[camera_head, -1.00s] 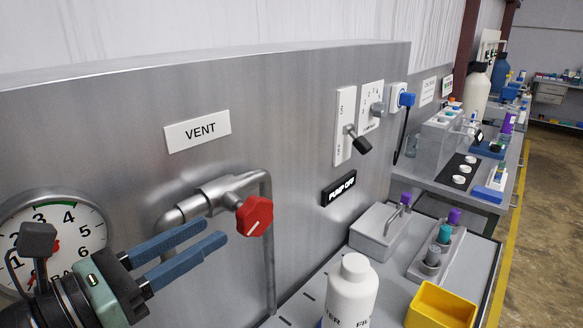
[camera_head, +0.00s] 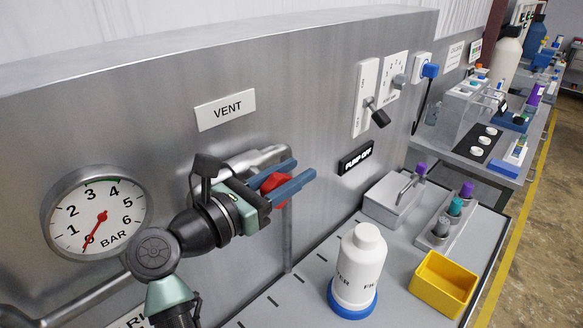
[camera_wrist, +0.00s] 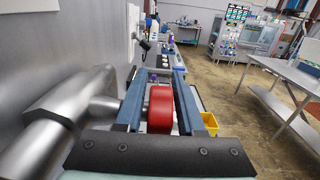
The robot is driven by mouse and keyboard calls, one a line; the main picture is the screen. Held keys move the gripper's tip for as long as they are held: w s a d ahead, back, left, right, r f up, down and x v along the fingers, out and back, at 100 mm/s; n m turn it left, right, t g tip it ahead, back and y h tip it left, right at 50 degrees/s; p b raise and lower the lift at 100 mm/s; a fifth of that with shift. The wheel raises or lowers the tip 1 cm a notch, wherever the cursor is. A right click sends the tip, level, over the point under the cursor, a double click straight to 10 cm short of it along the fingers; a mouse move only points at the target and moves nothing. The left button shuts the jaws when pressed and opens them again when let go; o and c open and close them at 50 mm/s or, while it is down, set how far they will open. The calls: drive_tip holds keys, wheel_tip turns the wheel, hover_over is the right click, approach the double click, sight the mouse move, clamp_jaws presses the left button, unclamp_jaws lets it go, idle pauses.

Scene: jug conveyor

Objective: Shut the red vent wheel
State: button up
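The red vent wheel (camera_head: 275,182) sits on a metal pipe valve below the VENT label (camera_head: 225,110) on the steel panel. My gripper (camera_head: 304,168) has its two blue fingers on either side of the wheel. In the wrist view, the wheel (camera_wrist: 160,108) lies between the fingers (camera_wrist: 160,74), with a narrow gap at the right finger; contact on the left side is hard to tell. The gripper looks open around the wheel, not clamped on it. The wheel's white mark is hidden by the fingers.
A pressure gauge (camera_head: 97,213) is at the left, its needle near the low end. A white bottle (camera_head: 358,265) with a blue base and a yellow bin (camera_head: 442,284) stand on the bench. A black-handled switch (camera_head: 377,115) is on the panel.

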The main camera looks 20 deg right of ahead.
clamp_jaws()
